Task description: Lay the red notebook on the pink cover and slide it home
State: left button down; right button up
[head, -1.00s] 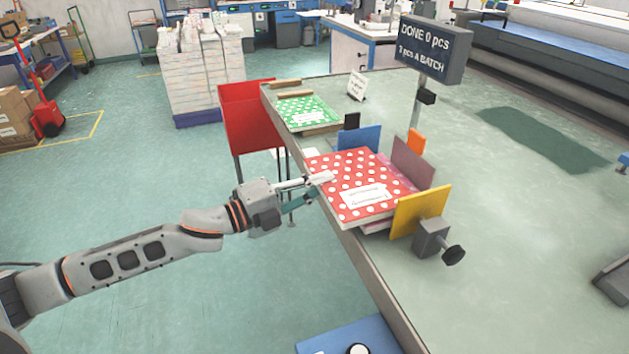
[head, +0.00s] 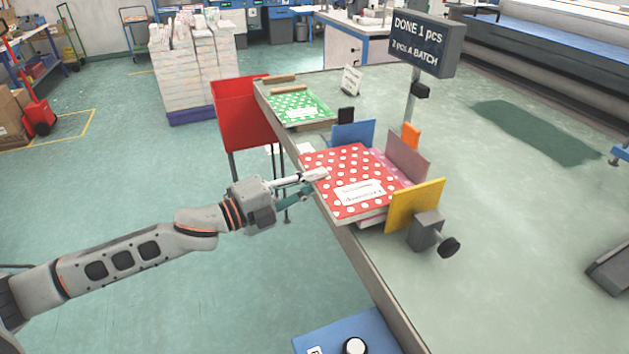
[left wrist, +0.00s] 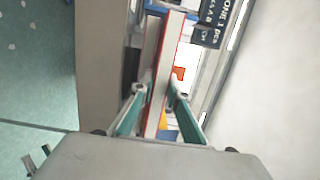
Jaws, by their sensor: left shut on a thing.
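The red notebook (head: 348,172) with white dots and a white label lies flat between the guide plates near the table's left edge. My left gripper (head: 312,182) comes in from the left and is shut on the notebook's near left edge. In the left wrist view, the notebook (left wrist: 163,75) shows edge-on between the two fingers (left wrist: 155,100). A strip of the pink cover (head: 388,168) shows at the notebook's right side; the rest is hidden under it. My right gripper is not in view.
Blue (head: 353,133), mauve (head: 407,156) and yellow (head: 416,205) plates stand around the notebook. A green dotted notebook (head: 300,105) lies farther back. The sign (head: 418,42) reads DONE 1 pcs.

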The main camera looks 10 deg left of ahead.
pick_arm(q)
jog(key=shift+f, duration=0.1)
dwell(0.3)
jog(key=c, duration=1.9)
grip_release()
jog(key=shift+f, duration=0.2)
jog(key=shift+f, duration=0.1)
jog(key=w+a+b+v, duration=0.1)
jog(key=b+v, duration=0.1)
jog(key=v, duration=0.8)
jog(key=shift+w, duration=0.1)
